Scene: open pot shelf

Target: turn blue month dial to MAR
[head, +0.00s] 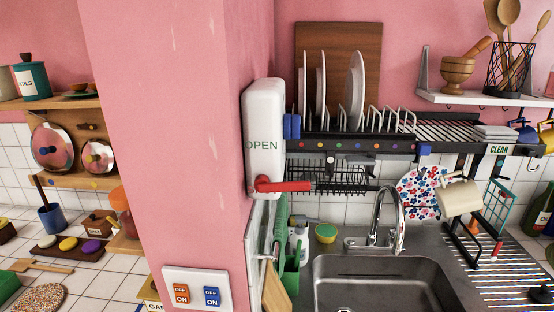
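I cannot make out a blue month dial or any MAR lettering in the head view. The blue part that shows most clearly on the pink pillar is a rocker switch (212,296) marked OFF and ON, beside an orange one (181,293), both on a white plate. My gripper does not show in this view, so its fingers and anything in them are hidden from me.
A white box (264,130) marked OPEN, with a red lever (283,186), sticks out from the pillar (165,140). Right of it are a plate rack (350,143), a sink (385,285) and a tap (388,215). A wooden shelf (75,182) with pan lids stands left.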

